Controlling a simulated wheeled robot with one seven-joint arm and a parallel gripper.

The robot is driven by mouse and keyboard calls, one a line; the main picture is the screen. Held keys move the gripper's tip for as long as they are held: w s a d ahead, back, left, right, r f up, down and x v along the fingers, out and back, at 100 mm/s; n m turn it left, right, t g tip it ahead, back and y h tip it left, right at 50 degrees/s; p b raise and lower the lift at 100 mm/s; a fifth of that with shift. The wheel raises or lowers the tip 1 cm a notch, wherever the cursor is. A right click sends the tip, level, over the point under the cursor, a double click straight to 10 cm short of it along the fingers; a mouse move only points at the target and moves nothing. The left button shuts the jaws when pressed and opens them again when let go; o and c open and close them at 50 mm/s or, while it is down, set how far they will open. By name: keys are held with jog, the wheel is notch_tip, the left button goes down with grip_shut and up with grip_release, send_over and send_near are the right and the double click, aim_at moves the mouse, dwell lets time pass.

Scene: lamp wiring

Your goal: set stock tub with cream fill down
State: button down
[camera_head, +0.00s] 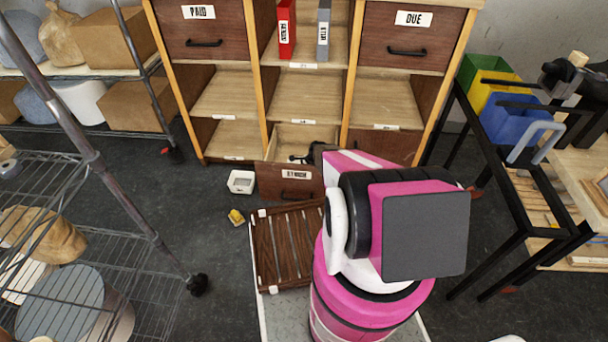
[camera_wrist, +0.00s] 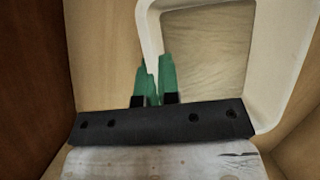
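In the wrist view the green fingertips of my gripper (camera_wrist: 154,84) are close together at the rim of a cream-white tub (camera_wrist: 275,110), with the tub's near wall seemingly pinched between them. The tub's inside shows a flat, beige, wood-like surface; I cannot tell whether this is the fill or a board. Wooden walls surround the tub on the left and below. In the head view my pink body hides most of the arm and the held tub. A pulled-out drawer (camera_head: 290,182) stands in front of the cabinet, with small dark parts over it.
A small white tub (camera_head: 241,182) and a yellow object (camera_head: 236,217) lie on the floor left of the drawer. A slatted brown crate (camera_head: 270,250) lies in front of it. Wire shelving (camera_head: 90,155) stands left, a black-framed table (camera_head: 515,235) right. Floor between shelving and crate is clear.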

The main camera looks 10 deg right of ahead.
jog(key=shift+f, duration=0.15)
jog(key=c, duration=1.4)
grip_release()
jog(key=shift+o, duration=0.2)
jog(key=v, duration=1.2)
jog(key=s+a+r+n+h, duration=0.2)
jog(key=s+a+r+n, duration=0.2)
jog(key=s+r+n, duration=0.4)
jog(key=s+a+r+n+h, duration=0.2)
jog(key=s+r+n, duration=0.7)
jog(key=r, duration=1.2)
jog(key=s+a, duration=0.2)
jog(key=s, duration=0.2)
jog(key=shift+s+h, duration=0.3)
jog(key=shift+s, duration=0.05)
